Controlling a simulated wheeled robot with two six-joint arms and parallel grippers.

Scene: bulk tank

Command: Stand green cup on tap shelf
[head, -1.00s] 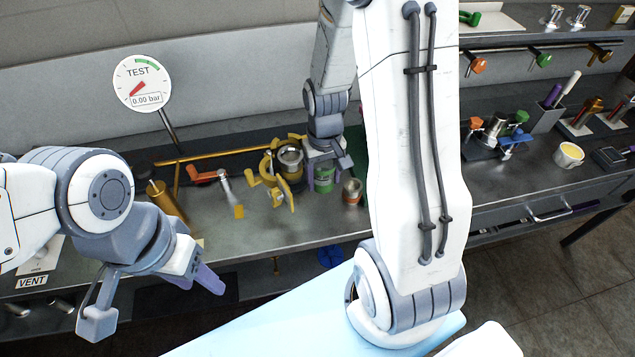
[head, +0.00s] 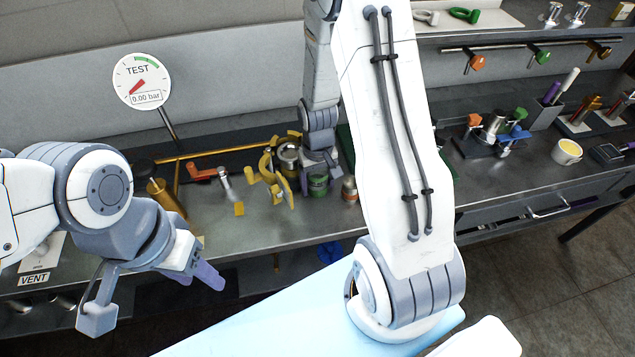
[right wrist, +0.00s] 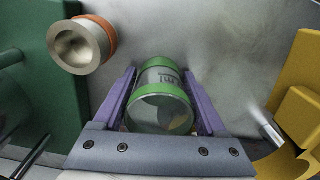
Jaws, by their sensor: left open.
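The green cup (head: 318,185), a grey cup with green bands, is at my right gripper (head: 320,168) in the head view, beside the brass tap assembly (head: 287,157). In the right wrist view the cup (right wrist: 160,97) sits between the two purple fingers (right wrist: 160,92), which lie close along both sides. I see its open rim and into it. Whether its base touches a surface is hidden. My left gripper (head: 207,272) is open and empty in front of the bench's left part. I cannot clearly pick out the tap shelf.
An orange-banded can (head: 349,188) stands just right of the cup; it also shows in the right wrist view (right wrist: 80,46). A dark green block (right wrist: 40,75) is left there, yellow tap parts (right wrist: 300,90) right. A white mug (head: 567,152) stands further right on the bench.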

